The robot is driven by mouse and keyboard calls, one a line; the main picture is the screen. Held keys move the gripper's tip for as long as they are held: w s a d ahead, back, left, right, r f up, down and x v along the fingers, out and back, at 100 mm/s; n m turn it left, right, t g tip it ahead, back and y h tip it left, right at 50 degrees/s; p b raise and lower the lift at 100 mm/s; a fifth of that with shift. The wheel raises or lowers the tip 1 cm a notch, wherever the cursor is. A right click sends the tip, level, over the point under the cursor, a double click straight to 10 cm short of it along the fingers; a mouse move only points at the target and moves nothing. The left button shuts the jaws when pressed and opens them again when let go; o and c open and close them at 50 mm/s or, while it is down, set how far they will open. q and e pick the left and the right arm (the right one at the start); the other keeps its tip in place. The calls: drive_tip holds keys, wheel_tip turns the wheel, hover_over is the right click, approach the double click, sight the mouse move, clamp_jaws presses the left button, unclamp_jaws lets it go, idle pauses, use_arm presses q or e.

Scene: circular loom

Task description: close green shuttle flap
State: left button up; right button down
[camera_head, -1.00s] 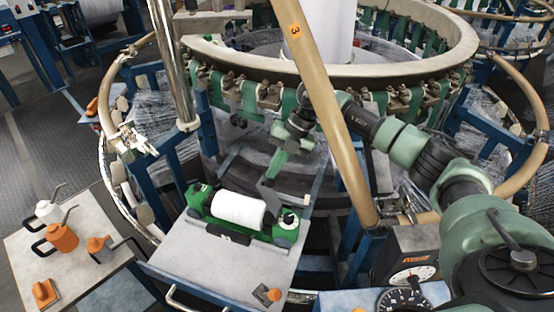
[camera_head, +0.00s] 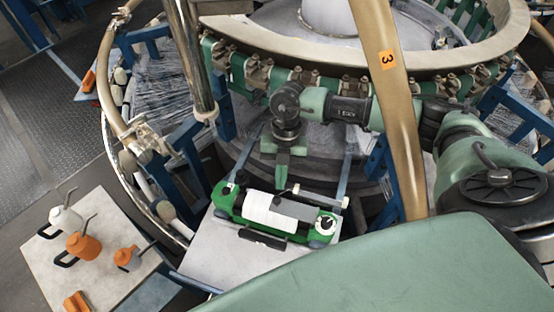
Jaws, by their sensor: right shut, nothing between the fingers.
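The green shuttle (camera_head: 324,226) lies on the pale work table and holds a white roll (camera_head: 262,208). A grey flap (camera_head: 297,209) lies low across the right part of the roll. I cannot tell if it is fully seated. My right gripper (camera_head: 281,187) points down just above and behind the shuttle, near the flap's back edge. It is shut with nothing in it. I cannot tell whether its tip touches the flap. My left gripper is not in view.
The loom ring (camera_head: 330,55) is behind my right arm. A tan tube marked 3 (camera_head: 392,110) rises right of the shuttle. A side table (camera_head: 75,215) with orange and white cans stands at left. The lower right is blocked by a near green surface.

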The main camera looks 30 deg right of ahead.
drive_tip(key=shift+a+f, duration=0.1)
idle(0.6)
drive_tip(key=shift+r+p, duration=0.6)
drive_tip(key=shift+r, duration=0.3)
